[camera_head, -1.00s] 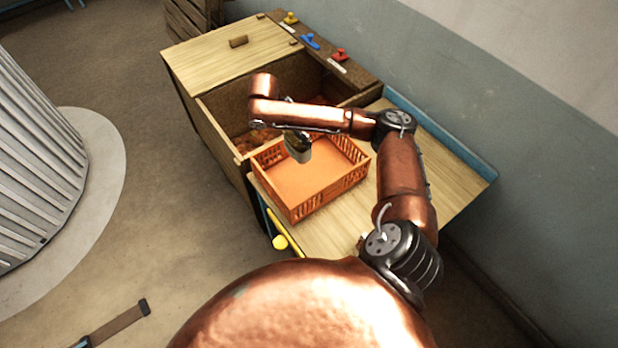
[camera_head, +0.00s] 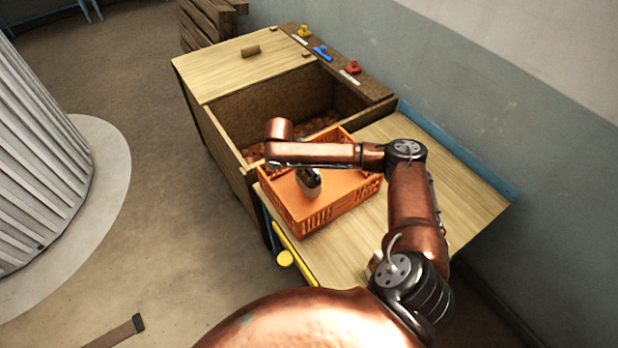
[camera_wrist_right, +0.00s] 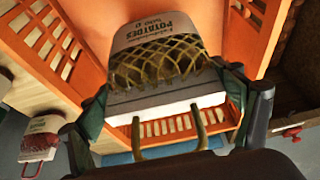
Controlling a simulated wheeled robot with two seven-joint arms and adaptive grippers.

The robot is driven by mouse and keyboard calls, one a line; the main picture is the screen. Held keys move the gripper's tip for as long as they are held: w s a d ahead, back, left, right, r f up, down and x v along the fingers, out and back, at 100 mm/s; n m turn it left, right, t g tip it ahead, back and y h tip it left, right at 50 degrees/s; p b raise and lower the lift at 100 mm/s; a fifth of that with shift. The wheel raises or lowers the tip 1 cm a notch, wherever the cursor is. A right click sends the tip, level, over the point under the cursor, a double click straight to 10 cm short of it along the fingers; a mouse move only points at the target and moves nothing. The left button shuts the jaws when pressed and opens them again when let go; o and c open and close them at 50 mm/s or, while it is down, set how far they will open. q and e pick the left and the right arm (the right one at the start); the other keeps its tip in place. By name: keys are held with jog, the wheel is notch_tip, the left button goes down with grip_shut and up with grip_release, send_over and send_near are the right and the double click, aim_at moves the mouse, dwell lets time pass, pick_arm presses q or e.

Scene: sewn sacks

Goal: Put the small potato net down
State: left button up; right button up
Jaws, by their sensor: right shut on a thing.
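The small potato net (camera_wrist_right: 155,62) has a pale label printed "POTATOES 500 g" and a tan mesh band. In the head view it is a small, partly hidden shape (camera_head: 308,185) below my right wrist. My right gripper (camera_wrist_right: 172,115) is shut on it, one finger on each side. The net is over the floor of the orange crate (camera_head: 318,214), inside its outline. I cannot tell whether it touches the crate floor. My left gripper is in neither view.
The crate stands on a wooden worktop (camera_head: 465,195). A wooden bin (camera_head: 245,125) with a lid adjoins it, with coloured knobs (camera_head: 321,52) behind. The worktop right of my arm is clear.

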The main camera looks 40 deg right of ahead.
aim_at(307, 176)
jog(key=shift+f, duration=2)
jog(key=o, duration=2)
jog(key=shift+f, duration=0.1)
jog(key=v, duration=1.2)
jog(key=shift+p, duration=0.3)
